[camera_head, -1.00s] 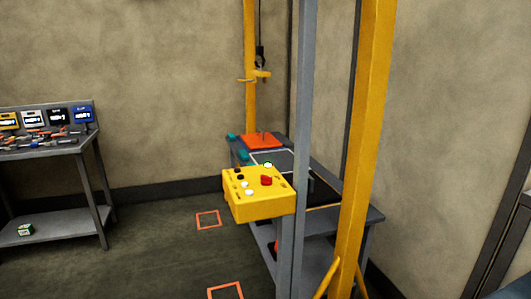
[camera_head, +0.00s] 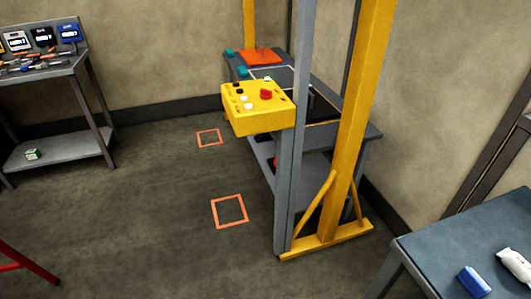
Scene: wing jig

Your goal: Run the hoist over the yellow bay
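A yellow gantry post (camera_head: 355,110) stands on a braced yellow foot (camera_head: 325,243). A second yellow post (camera_head: 249,20) rises behind the bench. The hoist's hook and cable are above the picture. I cannot make out a yellow bay. Neither gripper is in view.
Two orange squares (camera_head: 213,213) are marked on the open floor left of the bench. A tool table (camera_head: 55,72) stands at the far left. A blue-topped table (camera_head: 440,245) with a blue block (camera_head: 473,281) is at the lower right. A red bar (camera_head: 20,260) shows lower left.

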